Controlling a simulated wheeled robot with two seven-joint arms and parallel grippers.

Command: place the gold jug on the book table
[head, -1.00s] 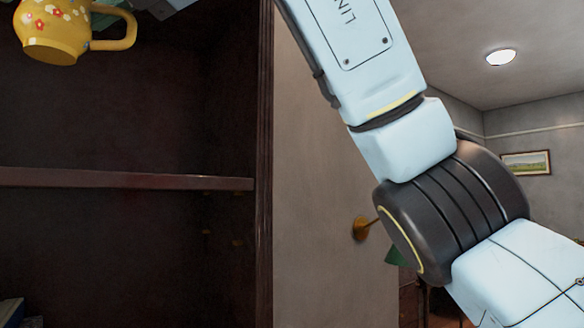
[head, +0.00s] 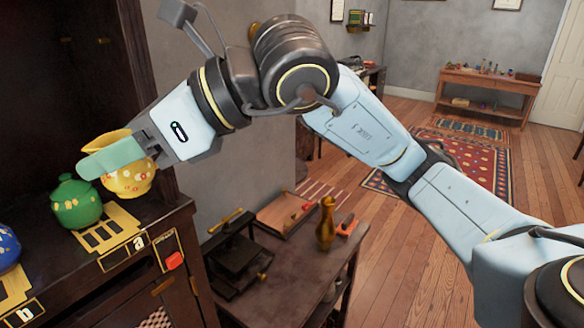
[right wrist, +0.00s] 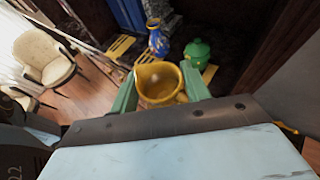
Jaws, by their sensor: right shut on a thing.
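The gold jug (head: 128,180), yellow with painted flowers, is at the left of the head view, over the dark cabinet's ledge. My right gripper (head: 112,156) is shut on it, with a green finger across its upper body. In the right wrist view the jug (right wrist: 160,82) sits between the two green fingers, its open mouth facing the camera. I cannot tell whether its base touches the ledge. My left gripper is not in view.
A green lidded pot (head: 76,203) stands close beside the jug, with a blue pot (head: 8,248) farther left.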

